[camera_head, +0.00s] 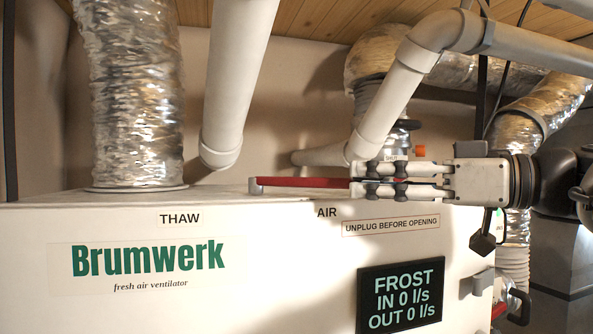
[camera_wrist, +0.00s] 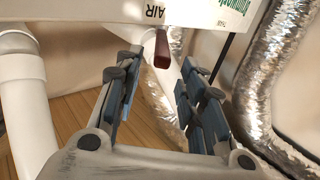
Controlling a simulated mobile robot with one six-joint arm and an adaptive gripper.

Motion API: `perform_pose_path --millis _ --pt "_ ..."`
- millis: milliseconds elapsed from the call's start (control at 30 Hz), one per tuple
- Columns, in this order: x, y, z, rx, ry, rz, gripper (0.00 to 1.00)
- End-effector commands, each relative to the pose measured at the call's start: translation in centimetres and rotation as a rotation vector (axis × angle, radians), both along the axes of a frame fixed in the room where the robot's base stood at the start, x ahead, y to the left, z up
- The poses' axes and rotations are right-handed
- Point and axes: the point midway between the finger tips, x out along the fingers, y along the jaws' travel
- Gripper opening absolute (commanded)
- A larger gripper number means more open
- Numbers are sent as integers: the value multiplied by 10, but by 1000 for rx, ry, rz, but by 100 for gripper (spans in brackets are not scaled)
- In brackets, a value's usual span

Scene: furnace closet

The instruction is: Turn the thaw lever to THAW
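The red thaw lever (camera_head: 300,182) lies along the top front edge of the white Brumwerk ventilator (camera_head: 130,310). Its right part reaches my gripper (camera_head: 355,182), near the AIR label (camera_head: 327,212). The THAW label (camera_head: 180,218) is farther left on the front face. In the wrist view, the lever's dark red end (camera_wrist: 162,48) shows just ahead of and between the fingertips of my gripper (camera_wrist: 158,68). The fingers stand apart, with a clear gap between them. I cannot tell whether either finger touches the lever. The lever's pivot is not clear.
A display (camera_head: 400,295) reads FROST, IN 0 l/s, OUT 0 l/s. A silver duct (camera_head: 135,90) rises from the ventilator's top at the left. A white pipe (camera_head: 235,80) hangs behind the lever. More pipes and ducts stand behind my gripper. The space before the front face looks clear.

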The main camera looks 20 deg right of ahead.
Motion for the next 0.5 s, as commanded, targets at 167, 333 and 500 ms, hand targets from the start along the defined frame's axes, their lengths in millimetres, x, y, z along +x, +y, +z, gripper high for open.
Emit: perform_pose_path --millis 167,333,500 --pt "23 26 2 1 1 5 37" --pt "37 38 1 0 0 2 37" --pt "41 42 0 1 1 0 37"
